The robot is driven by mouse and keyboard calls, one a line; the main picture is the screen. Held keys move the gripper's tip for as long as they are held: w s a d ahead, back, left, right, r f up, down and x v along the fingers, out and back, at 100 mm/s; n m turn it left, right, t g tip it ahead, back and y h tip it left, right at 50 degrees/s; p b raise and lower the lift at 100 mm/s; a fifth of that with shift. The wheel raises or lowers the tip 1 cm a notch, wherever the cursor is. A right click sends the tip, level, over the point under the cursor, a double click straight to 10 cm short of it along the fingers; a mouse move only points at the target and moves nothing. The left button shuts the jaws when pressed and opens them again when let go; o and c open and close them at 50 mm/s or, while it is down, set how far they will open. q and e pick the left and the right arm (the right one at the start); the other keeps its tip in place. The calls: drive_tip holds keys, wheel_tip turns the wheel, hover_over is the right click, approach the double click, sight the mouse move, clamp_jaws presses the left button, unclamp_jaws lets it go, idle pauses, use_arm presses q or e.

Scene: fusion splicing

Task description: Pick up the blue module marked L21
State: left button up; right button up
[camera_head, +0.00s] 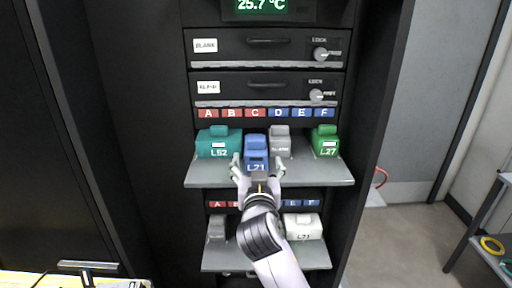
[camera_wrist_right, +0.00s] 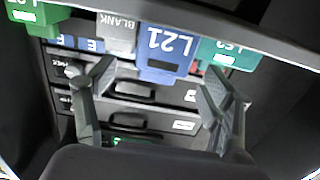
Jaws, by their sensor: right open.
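The blue module marked L21 (camera_head: 256,148) stands on the upper grey shelf, between a teal module and a grey one. My right gripper (camera_head: 257,172) is open just in front of it, one finger to each side of its lower front. In the right wrist view the L21 module (camera_wrist_right: 168,50) appears upside down, ahead of and between the open fingers of my right gripper (camera_wrist_right: 160,85). I see no contact between the fingers and the module. My left gripper is not in view.
On the same shelf (camera_head: 330,178) are the teal L52 module (camera_head: 218,142), the grey blank module (camera_head: 279,142) close beside L21, and the green L27 module (camera_head: 325,141). A lower shelf (camera_head: 315,262) holds a white module (camera_head: 303,228). Drawers (camera_head: 265,86) are above.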

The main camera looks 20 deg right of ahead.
sight(256, 148)
drive_tip(key=shift+x, duration=1.15)
drive_tip(key=p+x, duration=0.1)
drive_tip(key=x, duration=0.1)
drive_tip(key=p+x, duration=0.1)
drive_tip(key=x, duration=0.1)
drive_tip(key=shift+a+r, duration=0.1)
drive_tip(key=shift+r, duration=0.1)
drive_tip(key=shift+w+f+p, duration=0.15)
drive_tip(key=shift+w+p, duration=0.15)
drive_tip(key=shift+w, duration=0.25)
drive_tip(key=shift+c, duration=0.2)
drive_tip(key=c, duration=1.4)
